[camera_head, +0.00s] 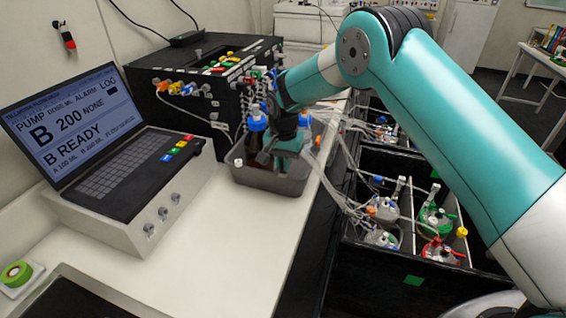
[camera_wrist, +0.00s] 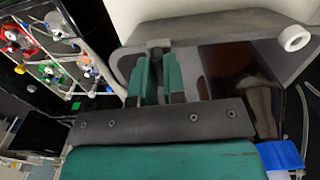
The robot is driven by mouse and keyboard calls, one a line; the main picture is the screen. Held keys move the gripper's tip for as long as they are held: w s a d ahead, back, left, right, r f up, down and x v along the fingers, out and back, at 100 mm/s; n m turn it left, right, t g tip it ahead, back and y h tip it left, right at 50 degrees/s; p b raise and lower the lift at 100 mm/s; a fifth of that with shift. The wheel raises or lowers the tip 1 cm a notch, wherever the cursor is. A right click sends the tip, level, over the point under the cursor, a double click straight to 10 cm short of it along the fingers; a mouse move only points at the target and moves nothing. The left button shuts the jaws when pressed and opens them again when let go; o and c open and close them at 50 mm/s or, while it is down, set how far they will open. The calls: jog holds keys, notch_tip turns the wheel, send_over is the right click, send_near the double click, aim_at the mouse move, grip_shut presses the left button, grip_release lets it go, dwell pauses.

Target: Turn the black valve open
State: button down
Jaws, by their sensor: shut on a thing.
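I cannot pick out the black valve for certain in either view. My gripper (camera_head: 285,143) reaches down at the right part of a grey metal tray (camera_head: 268,187) on the white bench. In the wrist view, its teal fingers (camera_wrist: 158,78) are close together at the tray's wall, shut on a small dark grey piece (camera_wrist: 157,46). Whether this piece is the valve or part of the tray, I cannot tell. The fingers and my arm hide much of it. Brown bottles with blue caps (camera_head: 256,122) stand in the tray beside my gripper.
A black pump box (camera_head: 190,105) with coloured fittings stands behind the tray. A laptop-like console (camera_head: 110,150) is at the left. Clear tubes run right to black bins (camera_head: 385,275) holding capped vessels (camera_head: 437,218). The bench front (camera_head: 225,250) is clear.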

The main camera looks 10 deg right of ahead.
jog(key=n+b, duration=0.2)
jog(key=n, duration=0.2)
jog(key=n+b, duration=0.2)
jog(key=n, duration=0.2)
jog(key=shift+n, duration=0.3)
jog(key=n+b, duration=0.1)
jog(key=n, duration=0.3)
jog(key=shift+w, duration=0.1)
jog(key=n, duration=0.4)
jog(key=shift+r+n+b, duration=0.1)
jog(key=shift+n+b, duration=0.2)
jog(key=shift+b, duration=0.05)
jog(key=shift+n, duration=0.3)
jog(key=c, duration=1.2)
grip_release()
